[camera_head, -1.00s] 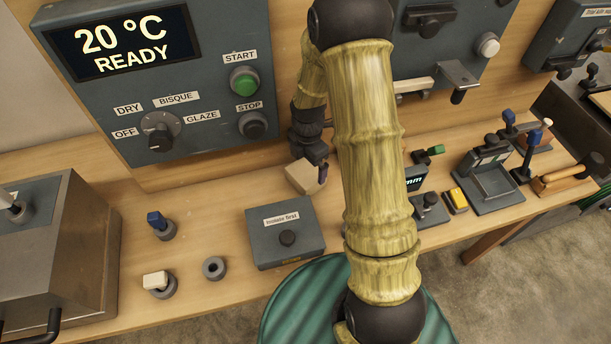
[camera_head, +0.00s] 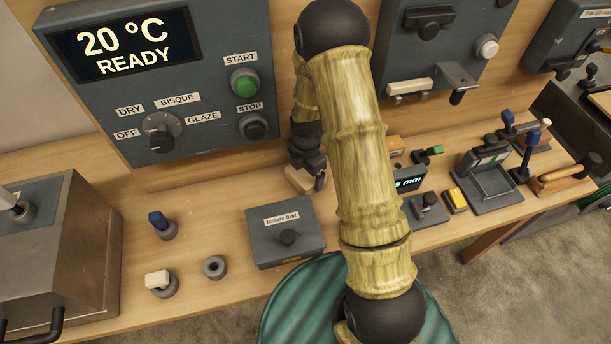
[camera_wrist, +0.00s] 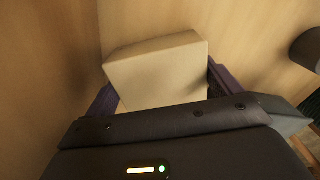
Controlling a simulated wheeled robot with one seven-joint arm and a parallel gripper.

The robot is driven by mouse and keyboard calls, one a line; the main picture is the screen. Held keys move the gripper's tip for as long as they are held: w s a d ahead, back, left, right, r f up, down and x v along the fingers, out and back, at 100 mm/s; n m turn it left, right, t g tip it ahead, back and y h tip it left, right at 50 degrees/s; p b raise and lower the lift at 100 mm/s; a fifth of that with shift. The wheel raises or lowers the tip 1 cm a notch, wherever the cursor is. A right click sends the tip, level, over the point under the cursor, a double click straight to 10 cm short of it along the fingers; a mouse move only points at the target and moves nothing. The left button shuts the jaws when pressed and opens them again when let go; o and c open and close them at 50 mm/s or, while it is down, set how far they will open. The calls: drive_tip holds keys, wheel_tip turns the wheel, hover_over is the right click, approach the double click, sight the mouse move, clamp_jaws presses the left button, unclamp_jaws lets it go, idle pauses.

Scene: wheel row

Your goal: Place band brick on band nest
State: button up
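A cream block, which I take for the band brick (camera_head: 299,181), is at the back of the bench below the control panel. In the wrist view the cream block (camera_wrist: 158,72) fills the space between two dark purple fingers. My gripper (camera_wrist: 160,88) appears closed on its sides. In the head view my gripper (camera_head: 319,180) shows only partly, beside the brick and under my arm. I cannot tell whether the brick touches the bench. No band nest can be made out for certain; my arm hides part of the bench.
A grey "Isolate first" box (camera_head: 286,232) stands in front of the brick. Left of it are an empty grey ring (camera_head: 214,267), a blue-topped peg (camera_head: 160,224) and a cream-topped peg (camera_head: 159,280). Gauges and tools crowd the right. The control panel (camera_head: 160,85) rises behind.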

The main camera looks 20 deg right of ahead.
drive_tip(key=c, duration=0.6)
drive_tip(key=shift+r, duration=0.1)
wheel_tip(320, 180, up, 18)
drive_tip(key=s+b, duration=0.3)
drive_tip(key=s, duration=1.5)
drive_tip(key=shift+b, duration=0.3)
